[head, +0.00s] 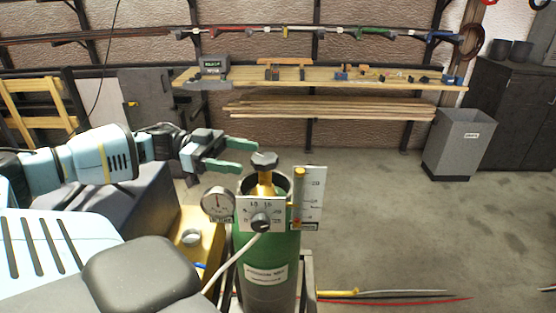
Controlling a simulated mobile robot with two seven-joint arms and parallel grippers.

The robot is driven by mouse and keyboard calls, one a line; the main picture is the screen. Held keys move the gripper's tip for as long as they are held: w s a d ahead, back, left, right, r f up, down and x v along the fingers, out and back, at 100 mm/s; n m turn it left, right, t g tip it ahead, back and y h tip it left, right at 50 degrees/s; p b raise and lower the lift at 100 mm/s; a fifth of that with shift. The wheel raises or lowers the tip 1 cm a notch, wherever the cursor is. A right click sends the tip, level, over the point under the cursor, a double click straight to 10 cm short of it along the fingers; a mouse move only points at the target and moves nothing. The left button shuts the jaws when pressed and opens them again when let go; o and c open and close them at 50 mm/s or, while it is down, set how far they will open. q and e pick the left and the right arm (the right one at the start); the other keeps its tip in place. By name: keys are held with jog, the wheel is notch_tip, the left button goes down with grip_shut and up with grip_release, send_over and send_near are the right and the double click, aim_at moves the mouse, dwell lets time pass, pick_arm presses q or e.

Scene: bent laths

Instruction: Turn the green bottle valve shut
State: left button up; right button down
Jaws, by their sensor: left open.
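A green gas bottle (270,262) with a dark collar stands upright in front of me in the head view. On its top is a brass valve body with a dark, lobed valve knob (264,160). My left gripper (244,156) is open, with its two green fingers pointing right towards the knob. The fingertips are just left of the knob and appear not to enclose it; the exact gap in depth is hard to tell. A second dark knob (261,222) sits on a numbered plate on the bottle's front. My right gripper is not in view.
A round gauge (217,202) and an upright scale plate (309,190) flank the valve closely. A pale hose runs down from the front knob. A wooden shelf (330,78) with tools is at the back, and a grey bin (458,142) stands right. The floor right of the bottle is mostly clear.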

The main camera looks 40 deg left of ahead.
aim_at(273, 159)
pick_arm(q)
jog(key=b+x, duration=0.1)
jog(key=x, duration=0.5)
jog(key=shift+w+d+f, duration=0.15)
jog(key=shift+d, duration=0.15)
jog(key=shift+w+d+b, duration=0.2)
jog(key=shift+d+b, duration=0.15)
jog(key=shift+d, duration=0.2)
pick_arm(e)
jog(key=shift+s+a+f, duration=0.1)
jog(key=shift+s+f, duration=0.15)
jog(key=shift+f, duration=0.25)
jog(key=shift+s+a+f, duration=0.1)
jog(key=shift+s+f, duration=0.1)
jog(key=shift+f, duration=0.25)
